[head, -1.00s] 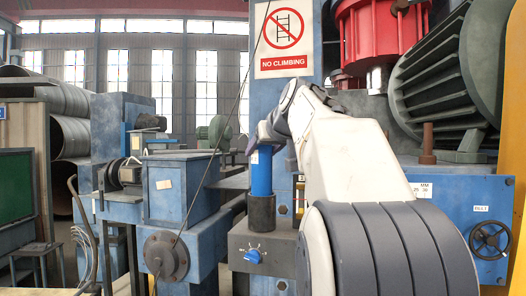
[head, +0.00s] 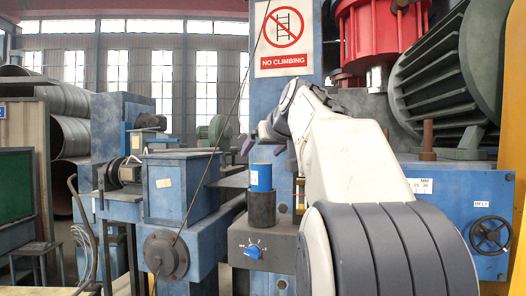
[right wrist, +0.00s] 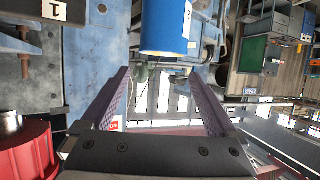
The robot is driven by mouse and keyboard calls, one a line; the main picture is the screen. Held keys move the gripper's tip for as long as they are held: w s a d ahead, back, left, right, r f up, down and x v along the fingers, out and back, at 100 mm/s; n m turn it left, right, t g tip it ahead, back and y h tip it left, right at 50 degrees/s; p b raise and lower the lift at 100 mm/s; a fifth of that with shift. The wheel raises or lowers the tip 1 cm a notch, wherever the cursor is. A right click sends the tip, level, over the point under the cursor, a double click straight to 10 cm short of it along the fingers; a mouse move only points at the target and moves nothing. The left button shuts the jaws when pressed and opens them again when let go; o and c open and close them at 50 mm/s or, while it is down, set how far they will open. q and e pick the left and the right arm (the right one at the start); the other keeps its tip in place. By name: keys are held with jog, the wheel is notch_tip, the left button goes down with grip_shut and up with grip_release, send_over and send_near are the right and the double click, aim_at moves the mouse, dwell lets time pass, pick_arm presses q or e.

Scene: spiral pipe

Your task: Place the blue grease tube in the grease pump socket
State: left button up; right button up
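The blue grease tube (head: 261,177) stands upright in the dark cylindrical grease pump socket (head: 261,210), with only its upper part showing above the rim. My right gripper (head: 263,141) is just above the tube, apart from it, with its fingers spread. In the right wrist view the two purple-grey fingers (right wrist: 164,100) are wide apart with nothing between them. The blue tube (right wrist: 165,30) shows beyond the fingertips there, with a white label on its side. My left gripper is not in view.
The socket stands on a grey block with a blue knob (head: 253,251). A blue machine with a handwheel (head: 490,236) and green motor (head: 440,85) stands at right. A blue box (head: 182,190) stands at left, and a thin cable hangs in front of it.

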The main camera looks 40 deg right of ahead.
jog(key=shift+r+p, duration=0.6)
jog(key=b+v, duration=0.3)
jog(key=v, duration=0.9)
